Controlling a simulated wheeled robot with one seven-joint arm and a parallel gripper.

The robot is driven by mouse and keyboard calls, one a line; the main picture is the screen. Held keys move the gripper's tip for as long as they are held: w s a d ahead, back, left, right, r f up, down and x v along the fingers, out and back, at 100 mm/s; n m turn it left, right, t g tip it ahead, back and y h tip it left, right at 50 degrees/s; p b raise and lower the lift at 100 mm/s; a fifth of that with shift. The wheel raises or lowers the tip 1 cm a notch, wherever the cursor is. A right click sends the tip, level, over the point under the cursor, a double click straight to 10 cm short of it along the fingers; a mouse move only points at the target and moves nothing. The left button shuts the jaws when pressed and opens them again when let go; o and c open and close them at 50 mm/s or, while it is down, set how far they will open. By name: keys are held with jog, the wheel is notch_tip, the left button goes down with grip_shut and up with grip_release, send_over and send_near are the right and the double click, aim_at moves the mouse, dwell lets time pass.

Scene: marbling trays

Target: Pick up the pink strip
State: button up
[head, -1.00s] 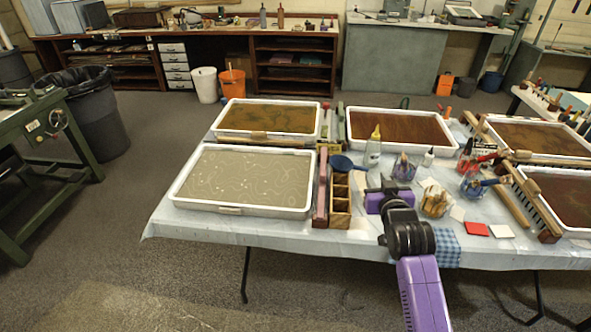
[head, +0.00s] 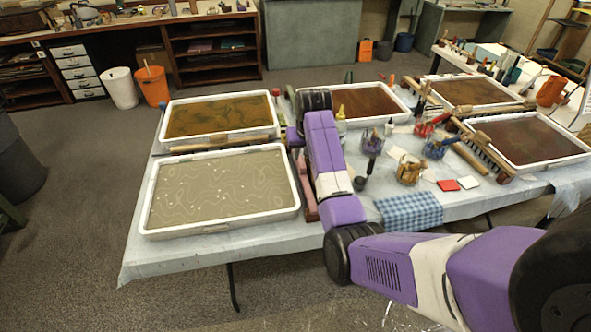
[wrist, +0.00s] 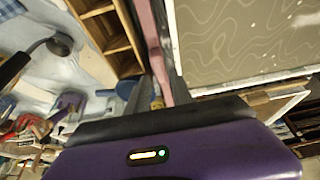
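The pink strip (head: 304,178) is a long narrow bar along the right side of the near left tray (head: 293,201) in the head view, partly hidden by my arm. In the wrist view the pink strip (wrist: 152,42) runs from the top edge down toward my gripper (wrist: 155,92). Two dark fingers stand apart, one on each side of the strip's line, with room between them. My gripper looks open. Its fingertips are hidden behind my arm in the head view.
A wooden compartment box (wrist: 117,40) lies close beside the strip in the wrist view. A dark-handled ladle (wrist: 55,45) is left of it. Other trays, jars, a comb and a blue checked cloth (head: 410,211) fill the table's right side.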

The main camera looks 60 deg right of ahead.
aim_at(301, 161)
jog(key=x, duration=0.7)
jog(key=shift+w+d, duration=0.1)
jog(key=shift+d, duration=0.2)
grip_shut()
